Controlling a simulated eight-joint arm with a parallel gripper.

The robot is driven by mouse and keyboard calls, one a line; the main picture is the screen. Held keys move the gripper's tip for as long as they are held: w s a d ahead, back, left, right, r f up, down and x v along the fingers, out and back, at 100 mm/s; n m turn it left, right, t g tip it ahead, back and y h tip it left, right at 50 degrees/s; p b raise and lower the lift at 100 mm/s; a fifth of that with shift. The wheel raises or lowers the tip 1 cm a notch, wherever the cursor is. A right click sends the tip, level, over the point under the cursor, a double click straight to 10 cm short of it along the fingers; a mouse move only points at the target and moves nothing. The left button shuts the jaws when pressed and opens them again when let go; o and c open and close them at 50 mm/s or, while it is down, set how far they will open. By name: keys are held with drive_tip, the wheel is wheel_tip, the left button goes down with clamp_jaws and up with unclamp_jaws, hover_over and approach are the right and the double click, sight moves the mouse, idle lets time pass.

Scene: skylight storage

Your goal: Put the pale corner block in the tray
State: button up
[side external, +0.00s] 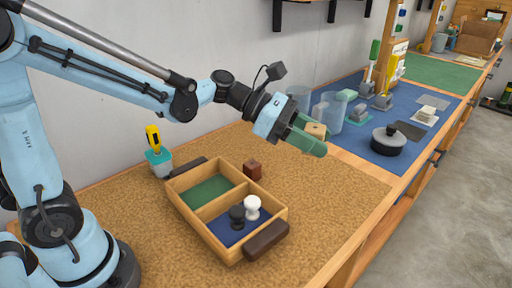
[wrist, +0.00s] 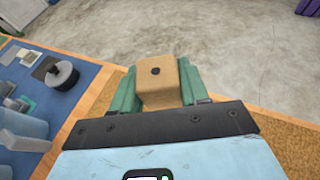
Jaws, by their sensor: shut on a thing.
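The pale corner block (side external: 316,130) is a light wooden block held between the green fingers of my gripper (side external: 308,137). In the wrist view the pale block (wrist: 157,80) shows a dark round dot on its face, and my gripper (wrist: 157,92) is shut on it from both sides. The block is in the air, up and to the right of the tray in the side view. The wooden tray (side external: 205,227) lies on the cork surface and has two compartments. One has a green floor (side external: 207,190); the other has a blue floor and holds a white knob (side external: 252,207) and a black knob (side external: 237,217).
A dark red-brown block (side external: 253,169) stands just behind the tray. A teal cup with a yellow-handled tool (side external: 158,160) is at the back left. Clear containers (side external: 329,112) and a black lidded pot (side external: 388,140) stand on the blue mat. The cork right of the tray is clear.

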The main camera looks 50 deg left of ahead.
drive_tip(key=s+a+r+n+t+y, duration=0.1)
drive_tip(key=a+r+n+t+y, duration=0.3)
drive_tip(key=a, duration=0.3)
drive_tip(key=s+a+r+n+t+y, duration=0.2)
drive_tip(key=a+r+n+t+y, duration=0.15)
drive_tip(key=a+r+n, duration=0.35)
drive_tip(key=w+d+f+m+g+h, duration=0.1)
drive_tip(key=d+f+m+g+h, duration=0.1)
drive_tip(key=d+f+m, duration=0.1)
drive_tip(key=w+d+f+m+g+h, duration=0.1)
drive_tip(key=d+f+m+g+h, duration=0.1)
drive_tip(key=d, duration=0.3)
drive_tip(key=w+d+f+m+g+h, duration=0.1)
drive_tip(key=d+f+m+g+h, duration=0.1)
drive_tip(key=d+f+m, duration=0.2)
drive_tip(key=shift+w+f+m+h, duration=0.15)
drive_tip(key=shift+w+m+h, duration=0.1)
drive_tip(key=shift+m+h, duration=0.1)
drive_tip(key=s+d+f+m+g+h, duration=0.2)
drive_tip(key=s+d+f+m+g, duration=0.4)
drive_tip(key=d+f, duration=0.4)
drive_tip(key=m+g, duration=0.1)
drive_tip(key=g, duration=0.1)
drive_tip(key=shift+d+f+g, duration=0.2)
drive_tip(key=shift+g, duration=0.15)
drive_tip(key=shift+m, duration=0.25)
hover_over(314, 214)
wheel_tip(314, 214, down, 7)
drive_tip(key=shift+r, duration=0.1)
drive_tip(key=shift+f, duration=1.9)
